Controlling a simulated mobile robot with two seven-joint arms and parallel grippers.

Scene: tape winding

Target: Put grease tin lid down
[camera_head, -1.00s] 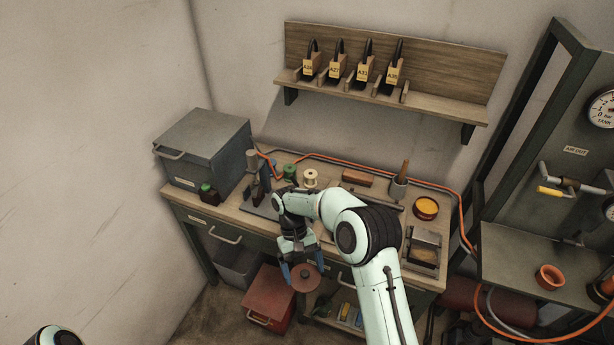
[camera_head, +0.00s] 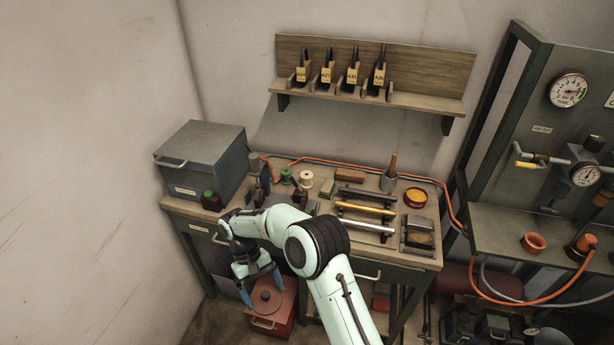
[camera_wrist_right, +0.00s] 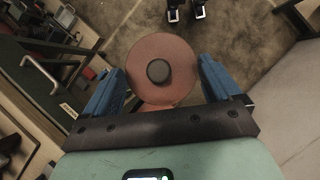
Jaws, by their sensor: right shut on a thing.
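The grease tin lid (camera_head: 266,300) is a reddish-brown disc with a dark round knob. It also shows in the wrist view (camera_wrist_right: 160,72), between the two blue fingers. My right gripper (camera_head: 262,292) is shut on its rim. In the head view it hangs in front of the workbench's front edge, overlapping the red box below. The wrist view shows floor beyond it. My left gripper is out of view.
A red box (camera_head: 285,318) stands below on the floor. My right arm hides part of the bench front.

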